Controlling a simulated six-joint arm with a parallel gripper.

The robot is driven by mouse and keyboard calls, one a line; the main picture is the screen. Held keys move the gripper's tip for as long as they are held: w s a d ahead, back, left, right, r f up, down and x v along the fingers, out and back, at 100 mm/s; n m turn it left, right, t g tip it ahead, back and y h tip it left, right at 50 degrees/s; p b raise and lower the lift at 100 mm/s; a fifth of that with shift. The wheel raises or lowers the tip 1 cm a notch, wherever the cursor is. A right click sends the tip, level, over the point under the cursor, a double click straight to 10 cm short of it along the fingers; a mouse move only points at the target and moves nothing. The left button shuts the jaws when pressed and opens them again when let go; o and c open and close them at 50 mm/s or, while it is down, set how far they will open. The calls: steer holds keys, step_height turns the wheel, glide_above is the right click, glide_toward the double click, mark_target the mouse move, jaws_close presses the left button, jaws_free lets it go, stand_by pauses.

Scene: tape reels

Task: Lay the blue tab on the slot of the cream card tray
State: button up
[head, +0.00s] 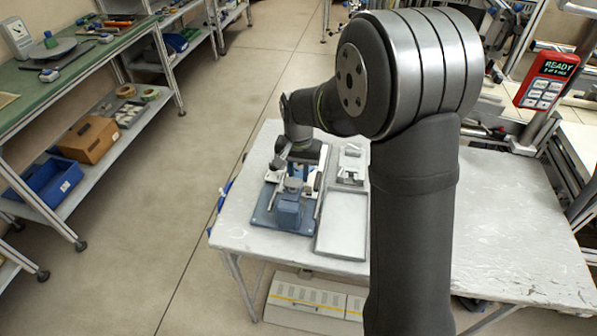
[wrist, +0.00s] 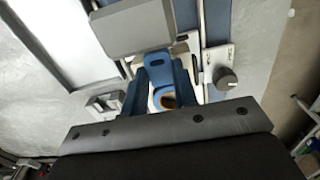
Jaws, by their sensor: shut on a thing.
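In the wrist view, a blue tab (wrist: 158,68) with a small oblong hole is between the two blue fingers of my gripper (wrist: 159,78), which is shut on it. Just below it in the picture, between the fingers, is a cream rounded part with a brown opening (wrist: 167,101); my fingers hide part of it, and I cannot tell whether the tab touches it. I cannot make out the slot of the cream card tray. In the head view my gripper (head: 301,165) is over the blue fixture on the table; the tab cannot be told apart there.
The blue fixture (head: 288,213) stands on the table (head: 500,220), beside a shallow pale tray (head: 342,222). A grey plate (wrist: 150,25) and a block with a round knob (wrist: 226,78) are close to the fingers. The table's right part is mostly clear.

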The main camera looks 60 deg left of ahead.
steer(key=shift+f, duration=0.25)
steer(key=shift+f, duration=0.5)
steer(key=o, duration=0.8)
steer(key=shift+o, duration=0.2)
step_height(320, 180, up, 13)
steer(key=shift+r, duration=0.15)
step_height(320, 180, up, 8)
stand_by(1.6)
